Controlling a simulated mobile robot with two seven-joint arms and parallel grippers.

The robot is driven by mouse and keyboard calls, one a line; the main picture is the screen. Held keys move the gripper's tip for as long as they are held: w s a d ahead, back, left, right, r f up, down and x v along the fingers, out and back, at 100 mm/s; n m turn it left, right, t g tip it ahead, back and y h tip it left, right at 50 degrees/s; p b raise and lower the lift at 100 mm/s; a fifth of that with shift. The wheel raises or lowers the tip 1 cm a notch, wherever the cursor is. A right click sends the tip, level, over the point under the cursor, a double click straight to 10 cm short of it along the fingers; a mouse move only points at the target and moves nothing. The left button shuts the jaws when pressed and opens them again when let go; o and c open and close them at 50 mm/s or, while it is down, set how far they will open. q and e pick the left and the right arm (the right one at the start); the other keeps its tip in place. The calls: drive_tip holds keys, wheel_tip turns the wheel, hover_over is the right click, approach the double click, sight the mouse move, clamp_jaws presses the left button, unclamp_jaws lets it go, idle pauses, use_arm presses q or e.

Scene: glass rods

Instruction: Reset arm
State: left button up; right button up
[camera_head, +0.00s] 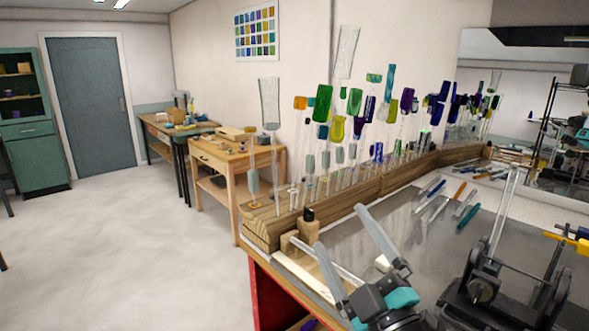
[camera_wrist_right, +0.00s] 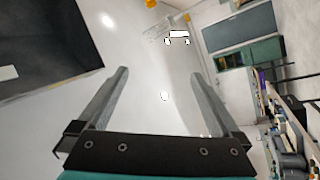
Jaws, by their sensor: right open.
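My right gripper (camera_head: 339,228) is at the lower middle of the head view, above the front left part of the workbench. Its two grey fingers are spread apart and point up and to the left. Nothing is between them. The right wrist view shows the same open, empty gripper (camera_wrist_right: 159,73) facing the white ceiling or wall, with a green cabinet at upper right. My left gripper does not show in either view. Coloured glass rods and pieces (camera_head: 338,128) stand upright in a long wooden rack (camera_head: 340,205) at the back of the bench.
A black apparatus (camera_head: 480,290) with a wheel stands at right, with a clear rod (camera_head: 503,215) rising by it. Several pen-like tools (camera_head: 436,208) lie on the grey bench top (camera_head: 350,245). A small wooden block with a black top (camera_head: 309,230) stands near the gripper. Open floor (camera_head: 130,250) lies left.

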drive_tip(key=s+d+f+m+g+h, duration=0.25)
drive_tip(key=d+f+m+h, duration=0.2)
drive_tip(key=f, duration=0.45)
drive_tip(key=s+d+f+m+g+h, duration=0.2)
drive_tip(key=d+f+m+g+h, duration=0.2)
drive_tip(key=f+m, duration=0.3)
drive_tip(key=s+f+m+g, duration=0.1)
drive_tip(key=s+f+g, duration=0.5)
drive_tip(key=s, duration=0.4)
drive_tip(key=s+f+m+g, duration=0.1)
drive_tip(key=s+f+g, duration=0.4)
drive_tip(key=s+f, duration=0.4)
wheel_tip(320, 180, down, 30)
drive_tip(key=s+g+b, duration=0.1)
drive_tip(key=s+b, duration=0.1)
drive_tip(key=b, duration=0.6)
drive_tip(key=s+d+f+b, duration=0.1)
drive_tip(key=s+f+b, duration=0.2)
drive_tip(key=s+f, duration=0.4)
drive_tip(key=s+d+f+g+b, duration=0.1)
drive_tip(key=s+f+b, duration=0.3)
drive_tip(key=s+f, duration=0.4)
wheel_tip(320, 180, down, 6)
drive_tip(key=shift+s+d+f+n, duration=0.1)
drive_tip(key=shift+s+d+n, duration=0.15)
drive_tip(key=shift+d+n, duration=0.15)
